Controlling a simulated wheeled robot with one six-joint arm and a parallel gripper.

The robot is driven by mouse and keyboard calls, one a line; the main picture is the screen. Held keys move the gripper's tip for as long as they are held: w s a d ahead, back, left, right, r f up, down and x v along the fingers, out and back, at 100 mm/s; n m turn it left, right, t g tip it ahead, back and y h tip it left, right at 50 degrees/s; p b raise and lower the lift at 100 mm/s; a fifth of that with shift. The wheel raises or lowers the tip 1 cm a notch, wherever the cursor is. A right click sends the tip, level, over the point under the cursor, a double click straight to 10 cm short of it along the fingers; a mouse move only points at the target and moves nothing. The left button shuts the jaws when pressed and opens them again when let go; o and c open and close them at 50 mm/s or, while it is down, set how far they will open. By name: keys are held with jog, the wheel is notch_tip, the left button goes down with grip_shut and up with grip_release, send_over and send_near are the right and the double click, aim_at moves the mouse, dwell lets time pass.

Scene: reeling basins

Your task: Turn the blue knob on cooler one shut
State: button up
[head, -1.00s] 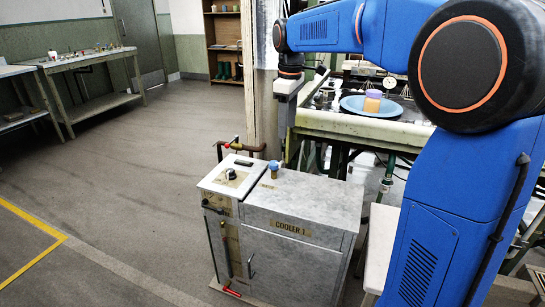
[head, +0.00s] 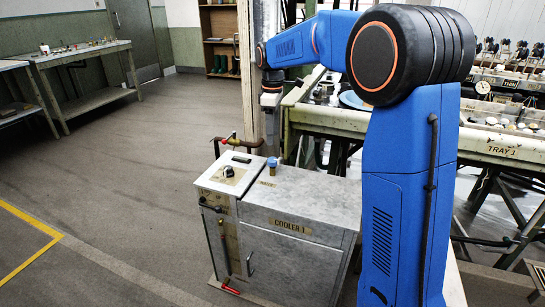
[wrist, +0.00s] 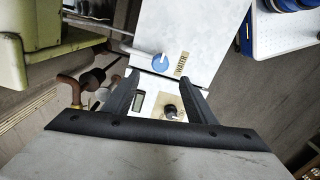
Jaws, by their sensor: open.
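Cooler one (head: 292,255) is a grey cabinet with a "COOLER 1" label in the head view. The blue knob (head: 272,162) stands on a short brassy stem on its top, near the back. A "WATER" label (wrist: 181,64) lies beside the blue knob, which also shows in the wrist view (wrist: 160,63). My gripper (head: 270,118) points down above the back of the cooler. In the wrist view its fingers (wrist: 156,74) are apart and empty, with the blue knob just beyond their tips and not held.
A black dial (head: 228,172) and a small display (wrist: 138,102) sit on the cooler's left panel. A pipe with a red-handled valve (head: 229,141) runs behind. A bench with trays (head: 345,118) stands behind to the right. The floor at left is clear.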

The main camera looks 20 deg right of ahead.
aim_at(273, 159)
notch_tip(273, 159, down, 10)
dwell(0.5)
jog(key=c, duration=1)
